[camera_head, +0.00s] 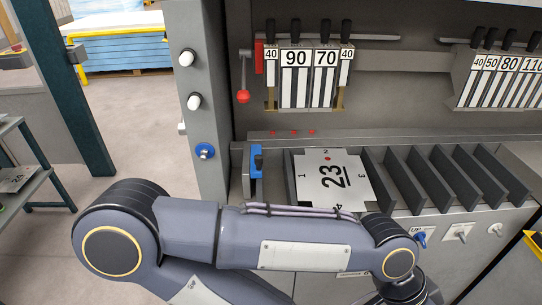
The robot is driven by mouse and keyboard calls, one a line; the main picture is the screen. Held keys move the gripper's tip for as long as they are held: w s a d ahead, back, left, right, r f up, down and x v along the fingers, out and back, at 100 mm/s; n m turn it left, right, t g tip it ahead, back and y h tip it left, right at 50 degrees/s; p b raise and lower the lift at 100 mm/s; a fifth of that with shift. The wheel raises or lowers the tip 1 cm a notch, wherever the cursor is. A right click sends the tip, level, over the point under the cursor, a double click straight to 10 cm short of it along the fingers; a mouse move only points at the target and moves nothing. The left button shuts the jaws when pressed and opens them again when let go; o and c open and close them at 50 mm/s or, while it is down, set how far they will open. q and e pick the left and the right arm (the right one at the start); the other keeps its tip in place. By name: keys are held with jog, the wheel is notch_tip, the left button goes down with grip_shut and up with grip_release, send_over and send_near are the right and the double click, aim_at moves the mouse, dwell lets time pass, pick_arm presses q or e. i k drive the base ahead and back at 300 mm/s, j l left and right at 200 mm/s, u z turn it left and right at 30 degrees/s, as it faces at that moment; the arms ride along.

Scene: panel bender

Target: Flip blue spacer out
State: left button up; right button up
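The blue spacer (256,161) is a small blue piece on a grey block at the left end of the machine's bed. My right arm and gripper do not show. The spacer's lower part is hard to make out.
Several grey slanted dividers (452,175) stand right of the plate. Tool blocks marked 90 and 70 (308,80) hang above, with a red-knobbed lever (243,96) at their left. A grey post (202,100) stands left of the spacer. A blue-handled switch (420,237) sits on the front panel.

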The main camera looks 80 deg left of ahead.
aim_at(256, 158)
jog(key=i+u, duration=0.2)
jog(key=u, duration=0.2)
jog(key=i+u, duration=0.2)
jog(key=u, duration=0.2)
jog(key=i+l+u, duration=0.2)
jog(key=u, duration=0.2)
jog(key=i+u, duration=0.15)
jog(key=u, duration=0.3)
jog(key=i+l+u, duration=0.1)
jog(key=u, duration=0.35)
jog(key=i+l+u, duration=0.1)
jog(key=u, duration=0.35)
jog(key=i+l+u, duration=0.1)
jog(key=u, duration=0.35)
jog(key=l+u, duration=0.25)
jog(key=u, duration=0.15)
jog(key=i+l+u, duration=0.1)
jog(key=l+u, duration=0.15)
jog(key=u, duration=0.2)
jog(key=l+u, duration=0.3)
jog(key=i+l+u, duration=0.1)
jog(key=u, duration=0.2)
jog(key=k+l, duration=0.05)
jog(key=l, duration=0.05)
